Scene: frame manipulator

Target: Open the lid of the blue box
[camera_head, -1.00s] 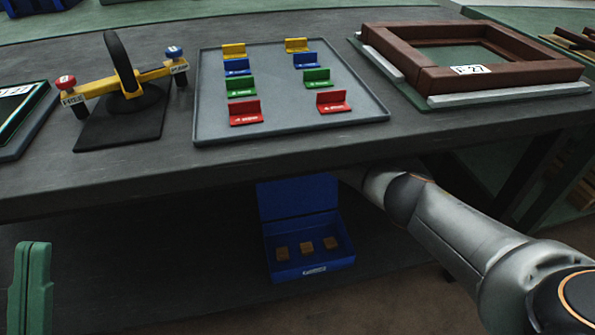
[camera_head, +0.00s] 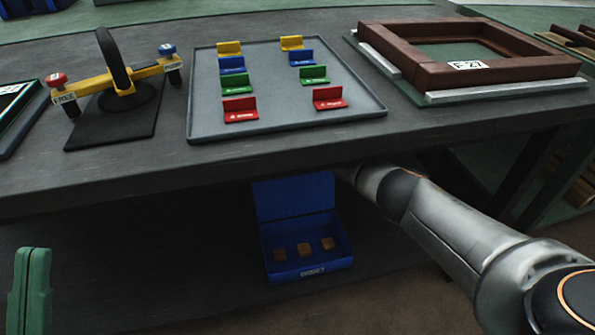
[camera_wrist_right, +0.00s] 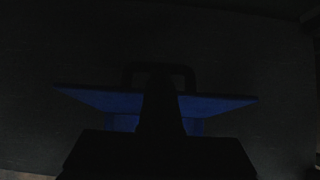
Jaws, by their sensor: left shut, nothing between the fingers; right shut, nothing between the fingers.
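The blue box (camera_head: 312,272) sits on the shelf under the tabletop. Its lid (camera_head: 294,198) stands up at the back, so the box is open. Three small brown blocks (camera_head: 305,249) lie inside. My right arm (camera_head: 440,225) comes in from the right, and its far end goes out of sight under the table edge near the lid. In the dark right wrist view my right gripper (camera_wrist_right: 160,85) is a black silhouette, shut, in front of a wide blue panel (camera_wrist_right: 100,99). Contact with the panel cannot be told.
The tabletop edge overhangs the box. On top are a grey tray (camera_head: 300,127) with small coloured brackets, a yellow stand (camera_head: 110,92) with a black ring, and a brown frame (camera_head: 445,78).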

